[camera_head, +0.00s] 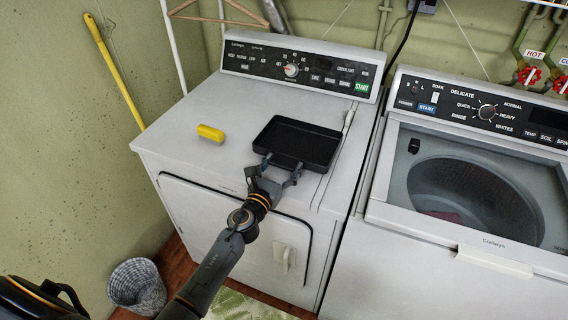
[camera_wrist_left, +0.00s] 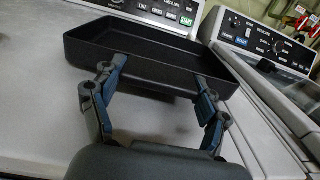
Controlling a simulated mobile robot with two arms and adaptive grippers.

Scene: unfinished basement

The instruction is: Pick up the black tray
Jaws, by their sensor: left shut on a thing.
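The black tray (camera_head: 297,143) is a shallow rectangular tray over the top of the left white machine, and it looks empty. My left gripper (camera_head: 280,168) is at the tray's near edge, its two fingers spread wide and shut on the tray. In the left wrist view the fingers (camera_wrist_left: 160,95) meet the near wall of the tray (camera_wrist_left: 135,62). I cannot tell whether the tray's underside touches the machine top. My right gripper is not in view.
A yellow block (camera_head: 211,132) lies left of the tray on the machine top (camera_head: 190,110). The control panel (camera_head: 297,66) stands behind. An open-topped washer (camera_head: 480,190) is on the right.

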